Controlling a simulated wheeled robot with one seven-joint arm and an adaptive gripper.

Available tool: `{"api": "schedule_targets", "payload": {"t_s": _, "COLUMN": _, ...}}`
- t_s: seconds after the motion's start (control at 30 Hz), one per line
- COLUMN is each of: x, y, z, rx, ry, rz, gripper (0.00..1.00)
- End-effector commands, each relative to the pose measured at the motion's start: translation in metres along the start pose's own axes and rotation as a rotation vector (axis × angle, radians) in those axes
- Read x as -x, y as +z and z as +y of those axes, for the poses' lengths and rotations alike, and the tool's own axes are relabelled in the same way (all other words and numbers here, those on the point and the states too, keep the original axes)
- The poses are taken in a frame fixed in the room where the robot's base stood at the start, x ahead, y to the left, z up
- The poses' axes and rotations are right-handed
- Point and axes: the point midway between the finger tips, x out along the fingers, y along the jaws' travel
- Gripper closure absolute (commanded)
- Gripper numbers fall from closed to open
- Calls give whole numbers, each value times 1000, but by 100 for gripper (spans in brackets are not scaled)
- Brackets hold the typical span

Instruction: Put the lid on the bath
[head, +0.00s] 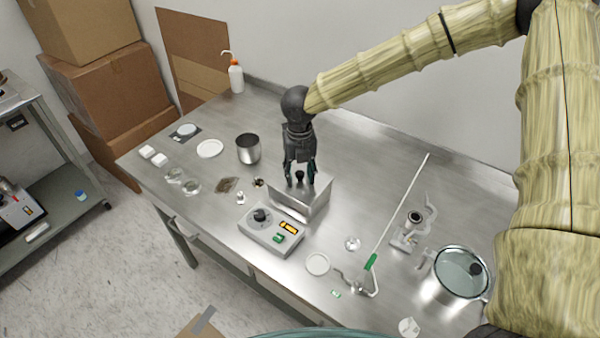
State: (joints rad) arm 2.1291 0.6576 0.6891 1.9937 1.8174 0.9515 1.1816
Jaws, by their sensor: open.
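A steel box-like bath (313,207) stands on the steel bench near the middle of the view, behind a grey control unit (270,232) with a black knob and a lit display. A small dark knob (299,176) shows at its top, between my fingers; it looks like the knob of a lid, but the lid's edges are hard to make out. I cannot tell whether the lid rests on the bath or sits apart from it. My gripper (300,172) points down with its fingers open on either side of the knob. Contact with the knob cannot be made out.
A pot with a glass cover (462,271) stands at the right. A steel beaker (248,149), white dish (209,148) and small glassware are left. A wash bottle (236,77) stands behind.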

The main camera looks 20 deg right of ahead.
Motion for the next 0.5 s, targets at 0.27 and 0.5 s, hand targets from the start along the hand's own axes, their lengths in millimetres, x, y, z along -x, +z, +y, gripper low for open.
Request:
{"api": "schedule_targets", "payload": {"t_s": 0.27, "x": 18, "y": 1, "z": 0, "rx": -2, "ry": 1, "rz": -2, "gripper": 57}}
{"api": "schedule_targets", "payload": {"t_s": 0.5, "x": 56, "y": 1, "z": 1, "rx": -1, "ry": 2, "rz": -3, "gripper": 57}}
